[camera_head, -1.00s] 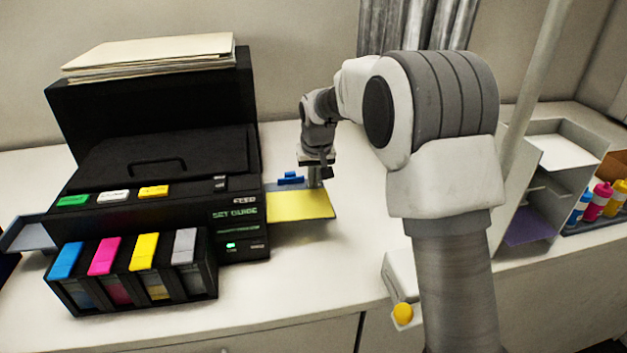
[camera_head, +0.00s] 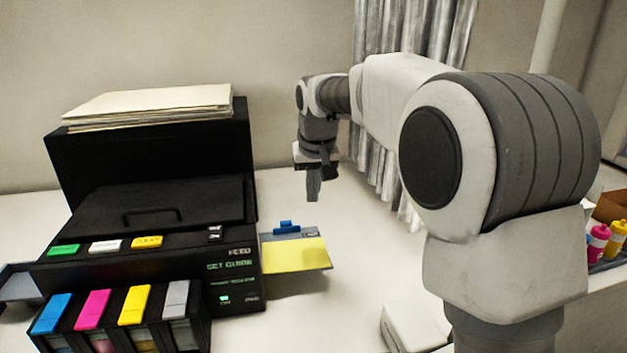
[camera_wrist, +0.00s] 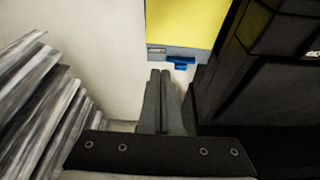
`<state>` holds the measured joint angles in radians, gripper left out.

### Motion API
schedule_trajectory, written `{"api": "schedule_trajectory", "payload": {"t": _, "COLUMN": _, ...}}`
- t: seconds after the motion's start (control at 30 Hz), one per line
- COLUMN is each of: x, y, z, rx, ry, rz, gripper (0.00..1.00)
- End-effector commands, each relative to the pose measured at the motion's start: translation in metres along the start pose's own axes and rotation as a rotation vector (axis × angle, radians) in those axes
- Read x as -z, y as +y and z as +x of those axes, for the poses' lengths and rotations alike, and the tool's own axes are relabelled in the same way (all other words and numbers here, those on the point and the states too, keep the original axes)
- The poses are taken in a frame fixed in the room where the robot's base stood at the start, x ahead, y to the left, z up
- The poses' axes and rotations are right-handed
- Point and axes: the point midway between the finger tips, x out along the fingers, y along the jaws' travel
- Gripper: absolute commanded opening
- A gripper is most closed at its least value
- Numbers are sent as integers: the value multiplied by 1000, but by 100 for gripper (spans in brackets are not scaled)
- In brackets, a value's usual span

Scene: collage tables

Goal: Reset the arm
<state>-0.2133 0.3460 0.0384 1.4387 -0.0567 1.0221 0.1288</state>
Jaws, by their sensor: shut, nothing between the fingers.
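My gripper (camera_head: 313,190) hangs pointing down above the table, to the right of the black printer (camera_head: 150,215). Its fingers are together with nothing between them, and they also show in the wrist view (camera_wrist: 160,80). My arm reaches in from the right and bends over the table. The gripper is apart from the yellow sheet (camera_head: 295,256) on the printer's side tray and from the blue guide (camera_head: 286,227) at that tray's back edge. The yellow sheet (camera_wrist: 185,22) and blue guide (camera_wrist: 181,64) show beyond the fingertips in the wrist view.
Ink cartridges (camera_head: 133,306) stand in front of the printer, and paper (camera_head: 150,103) is stacked on top. A grey curtain (camera_head: 385,165) hangs behind my arm. Bottles (camera_head: 598,240) stand at the far right.

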Motion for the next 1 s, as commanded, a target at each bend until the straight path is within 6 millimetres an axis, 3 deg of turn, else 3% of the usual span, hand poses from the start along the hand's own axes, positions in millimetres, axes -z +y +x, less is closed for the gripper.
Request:
{"api": "schedule_trajectory", "payload": {"t": 0.1, "x": 1, "y": 0, "z": -21, "rx": 1, "ry": 3, "rz": 0, "gripper": 0}}
{"api": "schedule_trajectory", "payload": {"t": 0.3, "x": -2, "y": 1, "z": -37, "rx": 0, "ry": 2, "rz": 1, "gripper": 0}}
{"api": "schedule_trajectory", "payload": {"t": 0.47, "x": -22, "y": 13, "z": -58, "rx": -5, "ry": 15, "rz": 9, "gripper": 0}}
{"api": "schedule_trajectory", "payload": {"t": 0.7, "x": -93, "y": 44, "z": -100, "rx": -21, "ry": 53, "rz": 39, "gripper": 0}}
{"api": "schedule_trajectory", "payload": {"t": 1.0, "x": -200, "y": 70, "z": -122, "rx": -39, "ry": 101, "rz": 80, "gripper": 0}}
